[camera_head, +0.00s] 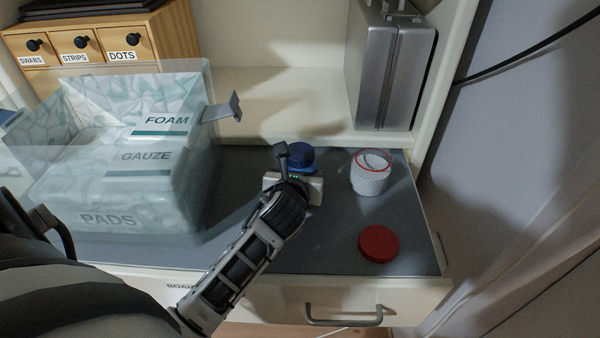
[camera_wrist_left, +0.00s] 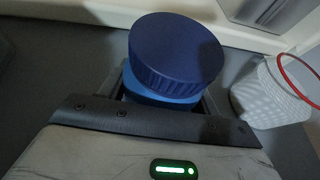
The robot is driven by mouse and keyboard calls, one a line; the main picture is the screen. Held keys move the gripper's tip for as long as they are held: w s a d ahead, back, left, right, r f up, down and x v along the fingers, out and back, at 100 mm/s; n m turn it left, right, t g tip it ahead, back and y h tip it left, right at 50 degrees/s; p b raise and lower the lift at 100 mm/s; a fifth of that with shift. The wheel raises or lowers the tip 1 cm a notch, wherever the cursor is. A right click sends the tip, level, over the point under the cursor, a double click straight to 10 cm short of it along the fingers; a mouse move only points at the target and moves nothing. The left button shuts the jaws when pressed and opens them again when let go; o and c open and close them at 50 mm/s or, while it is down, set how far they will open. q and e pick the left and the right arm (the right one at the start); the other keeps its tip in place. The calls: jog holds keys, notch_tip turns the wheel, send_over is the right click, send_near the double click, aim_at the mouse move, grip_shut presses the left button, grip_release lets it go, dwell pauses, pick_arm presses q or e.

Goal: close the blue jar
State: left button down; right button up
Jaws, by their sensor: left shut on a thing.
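The blue jar (camera_head: 306,170) stands on the grey drawer surface and is mostly hidden by my left gripper. Its dark blue lid (camera_head: 301,154) is on top of it. In the left wrist view the ribbed lid (camera_wrist_left: 175,50) covers the lighter blue body (camera_wrist_left: 155,96); whether it is fully seated I cannot tell. My left gripper (camera_head: 295,166) reaches in from the front. In the left wrist view its fingers (camera_wrist_left: 165,92) lie on either side of the lighter blue body, below the lid, shut on it. The fingertips are partly hidden. My right gripper is not in view.
A white textured jar (camera_head: 370,179) with a red rim stands right of the blue jar; a red lid (camera_head: 379,244) lies in front. A clear-lidded box (camera_head: 180,205) fills the left. A silver case (camera_head: 393,75) stands behind. The drawer handle (camera_head: 345,318) is in front.

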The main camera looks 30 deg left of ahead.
pick_arm(q)
jog(key=shift+f, duration=0.1)
jog(key=shift+c, duration=1.8)
grip_release()
jog(key=shift+s+r, duration=0.15)
jog(key=shift+r, duration=0.1)
jog(key=p+v, duration=0.1)
jog(key=v, duration=1)
jog(key=shift+s+d+p, duration=0.2)
jog(key=shift+s+p, duration=0.1)
